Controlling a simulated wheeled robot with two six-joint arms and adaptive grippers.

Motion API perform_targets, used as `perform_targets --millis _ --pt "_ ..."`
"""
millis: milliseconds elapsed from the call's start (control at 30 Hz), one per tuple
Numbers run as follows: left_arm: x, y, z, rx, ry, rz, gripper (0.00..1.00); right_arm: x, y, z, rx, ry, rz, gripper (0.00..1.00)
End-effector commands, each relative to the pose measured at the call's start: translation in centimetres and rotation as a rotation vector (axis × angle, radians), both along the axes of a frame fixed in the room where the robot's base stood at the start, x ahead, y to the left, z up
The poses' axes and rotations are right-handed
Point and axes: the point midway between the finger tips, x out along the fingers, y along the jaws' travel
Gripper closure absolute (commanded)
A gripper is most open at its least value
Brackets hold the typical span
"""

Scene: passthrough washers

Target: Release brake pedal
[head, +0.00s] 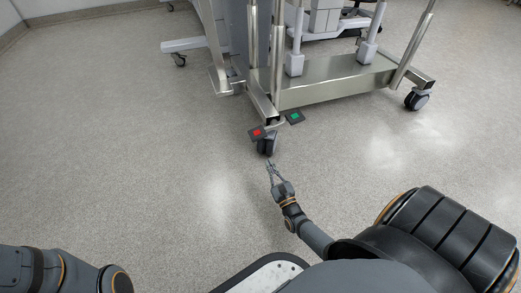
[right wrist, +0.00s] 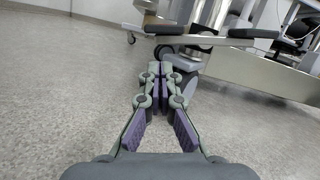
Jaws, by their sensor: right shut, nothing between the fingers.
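The brake pedal shows in the head view as two dark pads above a caster (head: 267,144) at the cart's near corner. The left pad (head: 256,133) has a red mark and the right pad (head: 294,117) has a green mark. My right gripper (head: 270,164) is shut and empty, just in front of the caster and a little below the pads in the picture. In the right wrist view its closed fingers (right wrist: 160,72) point at the caster area, with the pads (right wrist: 164,29) (right wrist: 253,33) seen edge-on above. My left arm shows at the lower left, its gripper out of frame.
The steel cart (head: 335,84) stands on casters, with another caster (head: 417,100) at its right. Another wheeled frame (head: 190,45) stands behind it to the left. The grey floor (head: 130,140) is clear to the left and in front.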

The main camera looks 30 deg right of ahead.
Motion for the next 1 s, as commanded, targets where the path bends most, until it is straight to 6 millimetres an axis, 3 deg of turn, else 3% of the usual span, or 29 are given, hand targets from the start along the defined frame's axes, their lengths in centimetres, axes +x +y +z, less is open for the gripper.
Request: perform_targets --millis 233,700,1000 --pt "0.1 0.0 -0.3 0.000 0.003 0.001 0.60 0.6 -0.1 0.0 -0.003 0.001 -0.001 1.00" --pt "0.1 0.0 -4.2 0.000 0.004 0.004 0.60 8.2 -1.5 1.7 -0.004 0.001 0.000 1.00" --pt "0.1 0.0 -4.5 0.000 0.005 0.004 0.60 9.6 -1.7 2.3 -0.003 0.004 -0.001 1.00"
